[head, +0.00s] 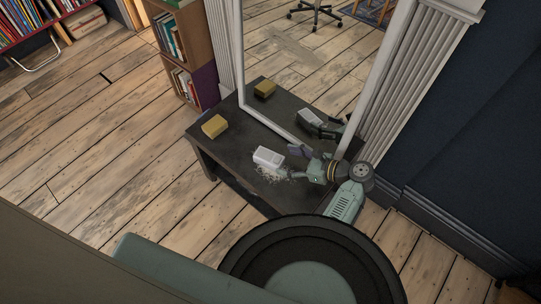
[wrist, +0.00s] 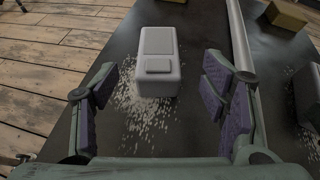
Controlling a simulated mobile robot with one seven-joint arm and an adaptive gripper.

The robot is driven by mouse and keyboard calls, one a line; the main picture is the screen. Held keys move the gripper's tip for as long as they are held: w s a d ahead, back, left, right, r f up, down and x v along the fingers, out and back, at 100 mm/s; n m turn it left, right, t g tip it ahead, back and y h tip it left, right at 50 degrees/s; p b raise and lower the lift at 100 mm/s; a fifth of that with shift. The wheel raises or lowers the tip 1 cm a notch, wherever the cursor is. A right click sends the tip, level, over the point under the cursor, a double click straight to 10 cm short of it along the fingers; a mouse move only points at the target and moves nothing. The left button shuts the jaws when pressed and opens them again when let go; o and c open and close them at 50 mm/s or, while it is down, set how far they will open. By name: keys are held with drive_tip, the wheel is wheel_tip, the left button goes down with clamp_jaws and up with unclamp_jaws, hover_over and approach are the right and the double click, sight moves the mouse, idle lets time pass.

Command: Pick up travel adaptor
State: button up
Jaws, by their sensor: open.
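The travel adaptor, a white box with a raised square on top, (head: 268,157) stands on the dark low table in the head view. It also shows in the wrist view (wrist: 158,62), upright and ahead of the fingers, left of the right finger. My gripper (wrist: 162,98) is open, with purple-padded fingers on either side and nothing between the pads. In the head view my gripper (head: 287,163) is just right of the adaptor. Whether a finger touches the adaptor is unclear there.
A yellow block (head: 214,126) sits on the dark table (head: 232,148), left of the adaptor. White grains (wrist: 140,115) lie around the adaptor. A large white-framed mirror (head: 283,134) stands along the table's back and reflects the block and my arm. A bookcase (head: 185,60) stands behind.

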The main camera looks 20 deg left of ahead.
sight(271, 157)
drive_tip(key=p+x, duration=0.1)
drive_tip(key=x, duration=0.7)
drive_tip(key=shift+s+r, duration=0.1)
drive_tip(key=c, duration=1.3)
